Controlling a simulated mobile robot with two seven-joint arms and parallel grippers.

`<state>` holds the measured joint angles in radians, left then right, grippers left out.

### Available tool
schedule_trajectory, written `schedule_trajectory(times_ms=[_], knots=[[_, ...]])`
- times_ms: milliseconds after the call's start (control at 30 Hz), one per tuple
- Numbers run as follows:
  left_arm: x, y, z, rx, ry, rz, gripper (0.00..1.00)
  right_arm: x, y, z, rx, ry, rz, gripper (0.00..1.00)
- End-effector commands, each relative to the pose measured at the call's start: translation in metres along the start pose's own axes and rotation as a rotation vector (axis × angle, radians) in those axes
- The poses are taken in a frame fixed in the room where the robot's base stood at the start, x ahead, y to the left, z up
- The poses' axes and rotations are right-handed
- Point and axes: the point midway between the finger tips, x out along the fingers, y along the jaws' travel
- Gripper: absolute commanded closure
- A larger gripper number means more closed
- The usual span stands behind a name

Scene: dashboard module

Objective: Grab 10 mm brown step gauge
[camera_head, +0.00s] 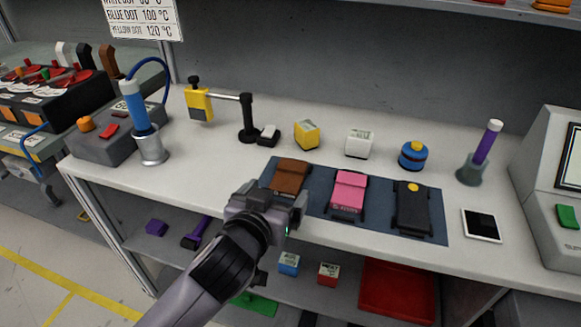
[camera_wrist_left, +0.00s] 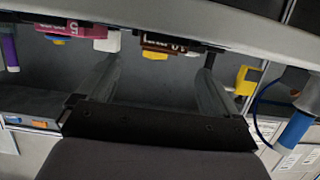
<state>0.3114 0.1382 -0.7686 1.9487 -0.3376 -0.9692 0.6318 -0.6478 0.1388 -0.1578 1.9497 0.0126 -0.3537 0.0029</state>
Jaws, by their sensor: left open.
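A brown block (camera_head: 291,176) lies at the left end of a dark blue mat (camera_head: 323,204) on the workbench. No size marking on it is readable in the head view. In the left wrist view the brown block (camera_wrist_left: 163,41) shows at the top, between and beyond the two fingers, with pale lettering too small to read. My left gripper (camera_head: 274,199) is open and empty, in front of the bench edge and just short of the block, with a gap between. It also shows in the left wrist view (camera_wrist_left: 158,75). My right gripper is not in view.
A pink block (camera_head: 348,191) and a black block (camera_head: 413,208) lie to the right on the mat. Yellow (camera_head: 306,135) and white (camera_head: 359,143) blocks stand behind. A blue tool in a holder (camera_head: 137,108) is left. A shelf (camera_head: 165,258) lies below the bench.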

Motion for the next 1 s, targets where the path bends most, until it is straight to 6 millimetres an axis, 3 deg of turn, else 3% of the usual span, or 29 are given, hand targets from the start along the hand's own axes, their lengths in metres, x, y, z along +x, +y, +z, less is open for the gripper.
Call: schedule_trajectory(times_ms=[367,700,1000], knots=[[0.027,-0.001,0.000,0.001,0.000,0.000,0.06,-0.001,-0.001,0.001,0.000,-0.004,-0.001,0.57],[0.064,-0.002,0.002,0.001,0.000,0.001,0.06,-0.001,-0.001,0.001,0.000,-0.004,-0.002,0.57],[0.070,-0.002,0.003,-0.001,0.000,0.001,0.06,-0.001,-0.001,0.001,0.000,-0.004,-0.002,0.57]])
